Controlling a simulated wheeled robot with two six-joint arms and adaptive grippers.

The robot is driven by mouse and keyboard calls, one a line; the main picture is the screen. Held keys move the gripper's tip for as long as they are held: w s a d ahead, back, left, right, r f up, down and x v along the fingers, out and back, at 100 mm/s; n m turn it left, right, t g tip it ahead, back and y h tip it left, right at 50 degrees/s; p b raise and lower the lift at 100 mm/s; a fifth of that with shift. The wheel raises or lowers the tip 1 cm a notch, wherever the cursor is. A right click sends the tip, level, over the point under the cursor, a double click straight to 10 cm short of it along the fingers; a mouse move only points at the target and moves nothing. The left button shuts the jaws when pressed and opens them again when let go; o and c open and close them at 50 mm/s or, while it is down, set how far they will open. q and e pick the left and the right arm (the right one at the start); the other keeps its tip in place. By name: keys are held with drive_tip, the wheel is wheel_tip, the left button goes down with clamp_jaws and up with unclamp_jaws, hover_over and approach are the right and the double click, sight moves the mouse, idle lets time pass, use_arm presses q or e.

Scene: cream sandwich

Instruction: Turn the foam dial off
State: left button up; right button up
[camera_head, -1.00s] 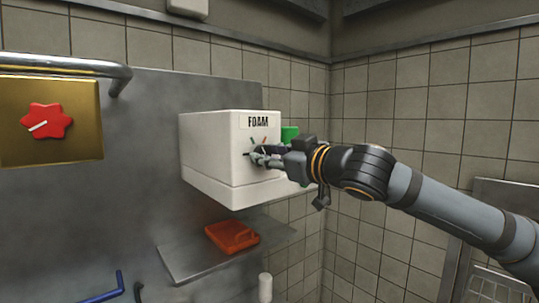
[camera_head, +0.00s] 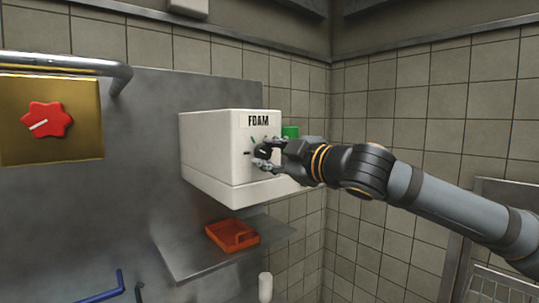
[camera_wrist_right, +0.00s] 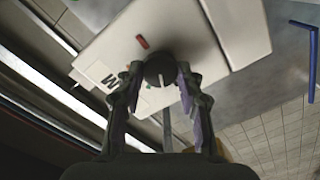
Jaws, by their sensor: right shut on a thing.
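The black foam dial (camera_head: 262,152) is on the front of a white box (camera_head: 215,150) with a FOAM label (camera_head: 258,121). My right gripper (camera_head: 269,153) is shut on the dial, with a finger on either side of it. In the right wrist view the dial (camera_wrist_right: 160,69) sits between the two fingertips (camera_wrist_right: 160,78), and its white pointer line points toward the bottom of the picture. A red mark (camera_wrist_right: 142,42) and a small green mark lie on the box face beside the dial. My left gripper is in neither view.
A green object (camera_head: 290,132) is at the box's right side. Below the box, a metal shelf (camera_head: 185,260) holds an orange-red tray (camera_head: 232,234). A brass panel with a red knob (camera_head: 46,120) and a metal rail (camera_head: 60,64) are at the left.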

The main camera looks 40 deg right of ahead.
drive_tip(key=n, duration=0.5)
drive_tip(key=shift+f, duration=0.1)
idle(0.7)
drive_tip(key=o, duration=1.2)
drive_tip(key=shift+s, duration=0.1)
